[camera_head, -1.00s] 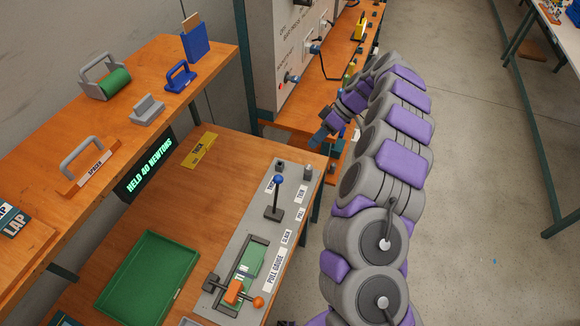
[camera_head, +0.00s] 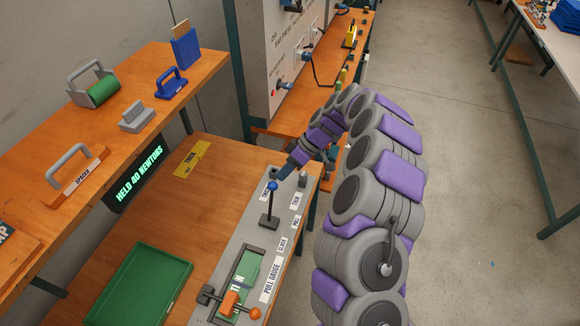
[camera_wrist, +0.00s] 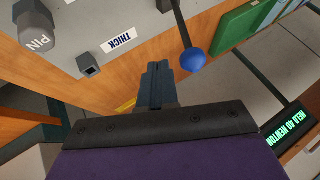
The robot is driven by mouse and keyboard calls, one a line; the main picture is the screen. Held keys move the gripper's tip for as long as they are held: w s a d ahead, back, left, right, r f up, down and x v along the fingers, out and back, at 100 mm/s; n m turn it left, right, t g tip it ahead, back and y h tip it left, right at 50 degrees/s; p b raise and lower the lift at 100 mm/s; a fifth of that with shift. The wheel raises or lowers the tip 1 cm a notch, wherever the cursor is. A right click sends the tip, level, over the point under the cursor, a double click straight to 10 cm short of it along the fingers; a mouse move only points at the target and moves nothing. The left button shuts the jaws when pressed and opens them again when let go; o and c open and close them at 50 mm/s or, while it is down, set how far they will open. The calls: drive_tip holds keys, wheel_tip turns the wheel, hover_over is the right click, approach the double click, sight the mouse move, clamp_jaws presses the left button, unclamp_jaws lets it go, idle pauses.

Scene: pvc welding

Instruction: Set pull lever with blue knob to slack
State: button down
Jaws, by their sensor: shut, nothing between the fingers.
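The pull lever is a dark upright rod with a blue knob (camera_head: 272,186) on the grey panel, above the green gauge bed in the head view. Labels SLACK and PULL (camera_head: 296,221) lie beside its base. In the wrist view the blue knob (camera_wrist: 194,61) is close, just right of my fingertips. My gripper (camera_head: 284,171) is just beyond the knob in the head view. Its fingers (camera_wrist: 157,68) are shut and empty, and the knob appears beside them rather than between them. Whether they touch the knob cannot be told.
An orange-knobbed clamp (camera_head: 231,303) sits at the panel's near end. A green tray (camera_head: 140,284) lies to the left. A display (camera_head: 138,178) reads HELD 40 NEWTONS. A small grey post (camera_head: 302,179) and a PIN knob (camera_wrist: 33,28) stand near my gripper.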

drive_tip(key=shift+s+a, duration=0.3)
drive_tip(key=shift+s, duration=0.25)
drive_tip(key=shift+r, duration=0.15)
